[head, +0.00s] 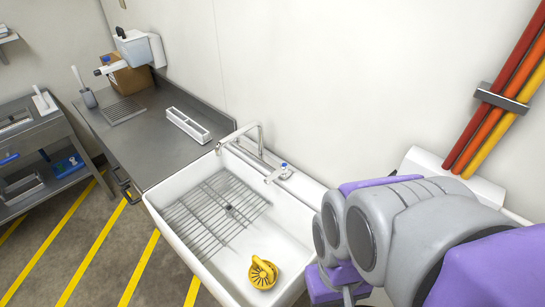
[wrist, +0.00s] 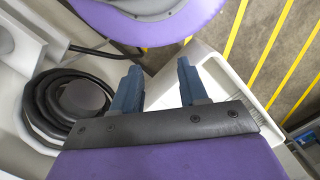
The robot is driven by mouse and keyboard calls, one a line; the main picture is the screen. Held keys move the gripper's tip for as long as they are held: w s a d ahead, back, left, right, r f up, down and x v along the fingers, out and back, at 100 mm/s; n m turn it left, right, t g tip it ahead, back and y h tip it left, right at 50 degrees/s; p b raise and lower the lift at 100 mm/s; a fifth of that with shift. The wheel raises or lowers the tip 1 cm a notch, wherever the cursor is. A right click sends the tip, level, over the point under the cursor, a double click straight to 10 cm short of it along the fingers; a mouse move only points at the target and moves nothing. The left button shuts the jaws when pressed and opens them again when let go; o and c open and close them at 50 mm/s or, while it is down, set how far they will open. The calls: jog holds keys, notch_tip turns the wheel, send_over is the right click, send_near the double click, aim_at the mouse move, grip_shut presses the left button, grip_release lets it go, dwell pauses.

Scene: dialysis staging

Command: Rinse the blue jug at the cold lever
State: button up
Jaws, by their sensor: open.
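I cannot make out a blue jug for certain in either view. A lever with a blue mark (head: 282,169) sits on the back ledge of the white sink (head: 172,232), just right of the silver tap (head: 243,135). My gripper (wrist: 159,72) shows in the wrist view with its two dark blue fingers apart and nothing between them. A white edge of what looks like the sink lies beyond the right finger. In the head view my arm covers the lower right and the gripper itself is not visible.
A yellow object (head: 262,273) lies in the sink near a wire rack (head: 215,208). A grey counter (head: 150,150) carries a white tray (head: 188,125) and a cardboard box (head: 128,77). Blue items (head: 68,166) lie on the left shelf. A coiled black hose (wrist: 45,103) is left of my gripper.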

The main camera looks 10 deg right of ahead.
aim_at(265, 182)
jog(key=shift+o, duration=0.6)
jog(key=shift+d, duration=0.1)
jog(key=w+d+r+n+g+h+p, duration=0.2)
jog(key=w+d+n+g+h+p, duration=0.15)
jog(key=w+d+h, duration=0.7)
jog(key=w+a+f+n+t+h+p, duration=0.15)
jog(key=w+n, duration=0.25)
jog(key=w, duration=0.5)
jog(key=w+a+n+t+h+p, duration=0.1)
jog(key=w+a+n+h, duration=0.15)
jog(key=w, duration=0.55)
jog(key=w+a+f+n+t+h+p, duration=0.2)
jog(key=w+a+f+n+t+p, duration=0.1)
jog(key=w+a+f+n+t, duration=0.65)
jog(key=w+a+f+n+t+y+p, duration=0.15)
jog(key=a+f+n+t, duration=0.35)
jog(key=a+f, duration=0.7)
jog(key=shift+n+g+y, duration=0.3)
jog(key=shift+n+g, duration=0.15)
jog(key=x, duration=0.5)
jog(key=r+b+x, duration=0.1)
jog(key=x, duration=0.4)
jog(key=r+b+x, duration=0.1)
jog(key=x, duration=0.4)
jog(key=shift+w, duration=0.5)
